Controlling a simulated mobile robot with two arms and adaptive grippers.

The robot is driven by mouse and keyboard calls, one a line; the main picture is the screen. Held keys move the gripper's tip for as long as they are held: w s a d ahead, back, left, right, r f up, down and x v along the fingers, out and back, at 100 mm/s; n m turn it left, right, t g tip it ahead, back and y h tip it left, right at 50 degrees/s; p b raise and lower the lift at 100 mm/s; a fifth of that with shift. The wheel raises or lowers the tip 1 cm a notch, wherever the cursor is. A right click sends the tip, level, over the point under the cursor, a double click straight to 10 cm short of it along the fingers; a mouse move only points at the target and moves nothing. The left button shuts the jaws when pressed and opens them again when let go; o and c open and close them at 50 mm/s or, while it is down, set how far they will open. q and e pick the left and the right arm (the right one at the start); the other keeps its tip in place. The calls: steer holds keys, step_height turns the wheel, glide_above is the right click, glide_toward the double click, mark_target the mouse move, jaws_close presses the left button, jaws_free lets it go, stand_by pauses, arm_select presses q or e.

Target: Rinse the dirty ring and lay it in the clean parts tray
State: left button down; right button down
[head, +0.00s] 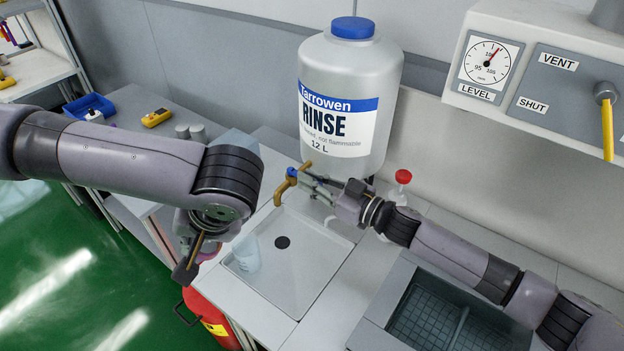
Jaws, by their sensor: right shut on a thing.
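A large translucent rinse jug (345,85) with a blue cap stands behind the white sink (300,262). Its brass tap (281,193) with a blue handle (292,172) points over the sink. My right gripper (314,182) is at the tap, its fingers shut at the blue handle. My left gripper (195,258) hangs at the sink's left edge, pointing down, partly hidden by its own arm; its grip is unclear. I cannot make out the dirty ring. A blue tray (88,106) lies on the left bench; I cannot tell whether it is the clean parts tray.
A pale, translucent shape (246,254) shows in the sink beside the drain. A red-capped bottle (403,177) stands behind my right wrist. A grey basin with a mesh basket (425,315) is at lower right. A gauge panel (540,85) hangs upper right. A red cylinder (212,312) stands below the bench.

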steer(key=shift+s+a+m+t+h+p, duration=0.15)
steer(key=shift+s+a+m+t+h, duration=0.05)
steer(key=shift+m+t+h, duration=0.4)
steer(key=shift+s+a+m+t+h+p, duration=0.15)
steer(key=shift+s+a+m+t+h, duration=0.1)
steer(key=shift+m+t+h, duration=0.35)
steer(key=shift+s+a+m+t+h+p, duration=0.2)
steer(key=shift+m+t+h, duration=0.3)
steer(key=shift+t+h, duration=0.2)
steer(key=c, duration=1.6)
jaws_free()
steer(key=shift+d, duration=0.1)
steer(key=v, duration=1.2)
